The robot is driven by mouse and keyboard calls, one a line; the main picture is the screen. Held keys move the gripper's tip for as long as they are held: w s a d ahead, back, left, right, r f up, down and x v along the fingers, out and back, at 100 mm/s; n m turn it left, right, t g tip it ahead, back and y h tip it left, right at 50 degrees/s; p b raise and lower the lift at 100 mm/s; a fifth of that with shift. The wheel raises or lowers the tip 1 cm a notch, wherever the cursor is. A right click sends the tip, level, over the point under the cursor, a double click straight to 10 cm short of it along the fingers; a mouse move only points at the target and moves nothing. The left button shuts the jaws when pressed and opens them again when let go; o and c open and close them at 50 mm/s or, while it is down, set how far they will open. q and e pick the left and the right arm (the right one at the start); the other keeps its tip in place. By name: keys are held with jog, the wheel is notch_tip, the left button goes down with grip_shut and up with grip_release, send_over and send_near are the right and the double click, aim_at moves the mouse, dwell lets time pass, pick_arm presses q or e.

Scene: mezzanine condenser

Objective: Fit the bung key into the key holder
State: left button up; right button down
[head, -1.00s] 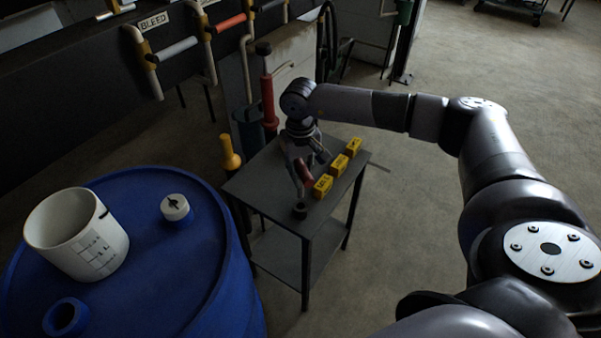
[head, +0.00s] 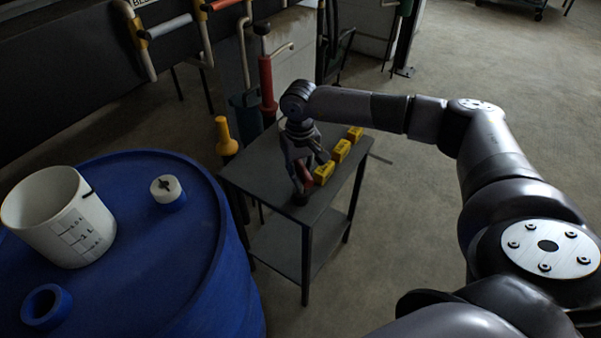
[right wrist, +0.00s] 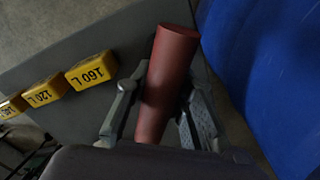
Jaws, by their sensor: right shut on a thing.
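My right gripper (head: 308,173) is over the small dark table. It is shut on a dark red, round, tapering piece, taken as the bung key (right wrist: 165,85). In the right wrist view the red piece lies between the two fingers, its wide end sticking out past them. In the head view only a little of the red shows behind the fingers. A small black round piece, probably the key holder (head: 299,200), sits near the table's front corner, just below the fingers. Whether key and holder touch is hidden. My left gripper is out of view.
Yellow blocks (right wrist: 91,72) stand in a row along the right side of the table (head: 262,178). A blue drum (head: 150,260) is at left, bearing a white measuring jug (head: 62,220), a white-topped cap (head: 167,188) and a blue ring (head: 46,306). Open floor lies to the right.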

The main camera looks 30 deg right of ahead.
jog(key=shift+f, duration=0.4)
jog(key=c, duration=1.3)
grip_release()
notch_tip(320, 180, up, 12)
